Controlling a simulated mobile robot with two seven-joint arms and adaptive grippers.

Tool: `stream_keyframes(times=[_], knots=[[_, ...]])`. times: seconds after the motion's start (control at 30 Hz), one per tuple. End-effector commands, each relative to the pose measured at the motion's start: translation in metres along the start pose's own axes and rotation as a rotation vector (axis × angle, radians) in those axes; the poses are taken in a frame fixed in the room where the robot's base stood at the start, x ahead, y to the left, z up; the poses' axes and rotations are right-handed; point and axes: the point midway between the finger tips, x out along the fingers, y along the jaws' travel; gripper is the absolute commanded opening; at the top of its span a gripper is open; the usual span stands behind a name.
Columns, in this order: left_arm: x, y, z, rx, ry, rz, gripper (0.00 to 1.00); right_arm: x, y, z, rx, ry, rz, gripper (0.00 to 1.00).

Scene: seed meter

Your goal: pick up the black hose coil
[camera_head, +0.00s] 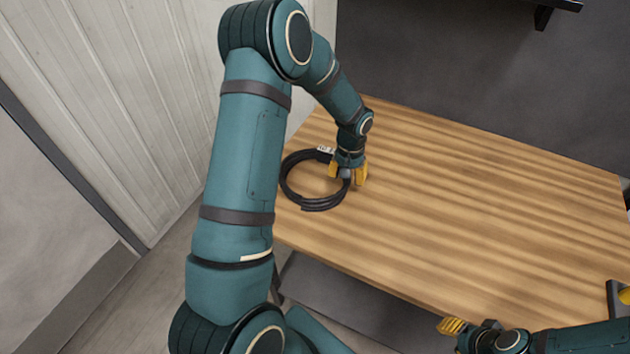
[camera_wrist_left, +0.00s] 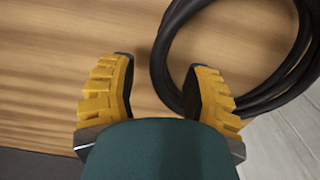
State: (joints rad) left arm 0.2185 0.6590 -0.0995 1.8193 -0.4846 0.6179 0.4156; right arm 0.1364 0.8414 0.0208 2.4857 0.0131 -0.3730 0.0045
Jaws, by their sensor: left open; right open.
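The black hose coil (camera_head: 312,206) lies flat near the left end of the wooden table, and it also shows in the left wrist view (camera_wrist_left: 159,65). My left gripper (camera_head: 348,176) is over the coil's right side, pointing down. In the left wrist view its yellow fingers (camera_wrist_left: 160,72) are open, with a strand of the coil between them, nearer the right finger. That finger hides part of the hose. I cannot tell whether it touches the hose. My right gripper (camera_head: 452,326) is open, beyond the table's front edge, away from the coil.
The wooden table (camera_head: 480,200) is bare across its middle and right. A dark bracket with a yellow part (camera_head: 618,295) stands at the right edge. A pale panelled wall (camera_head: 110,90) is on the left. A dark shelf (camera_head: 545,10) hangs at the top right.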

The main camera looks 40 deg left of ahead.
Motion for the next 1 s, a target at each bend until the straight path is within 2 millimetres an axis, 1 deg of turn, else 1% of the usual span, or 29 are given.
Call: stream_keyframes(times=[0.17,0.3,0.4,0.67,0.7,0.77,0.8,1.0], knots=[[0.018,-0.001,0.003,0.001,-0.001,0.0,0.49,0.011,0.004,0.001,0.0,0.0,0.002,0.39],[0.041,-0.001,0.006,0.0,-0.001,0.0,0.49,0.024,0.008,0.004,-0.001,-0.002,0.004,0.39],[0.05,-0.001,0.007,0.001,-0.001,0.0,0.49,0.029,0.01,0.006,-0.002,-0.006,0.004,0.39],[0.05,-0.001,0.007,0.0,0.001,0.0,0.48,0.027,0.009,0.006,-0.003,-0.006,0.004,0.39],[0.05,-0.001,0.007,0.0,0.001,0.0,0.34,0.027,0.009,0.006,-0.003,-0.007,0.004,0.39],[0.05,-0.001,0.007,0.0,0.001,0.0,0.13,0.027,0.009,0.006,-0.003,-0.007,0.004,0.39],[0.049,-0.001,0.007,0.0,0.001,0.0,0.0,0.027,0.009,0.006,-0.003,-0.007,0.004,0.39],[0.05,-0.001,0.007,0.0,0.001,0.0,0.0,0.027,0.009,0.006,-0.003,-0.006,0.003,0.39]])
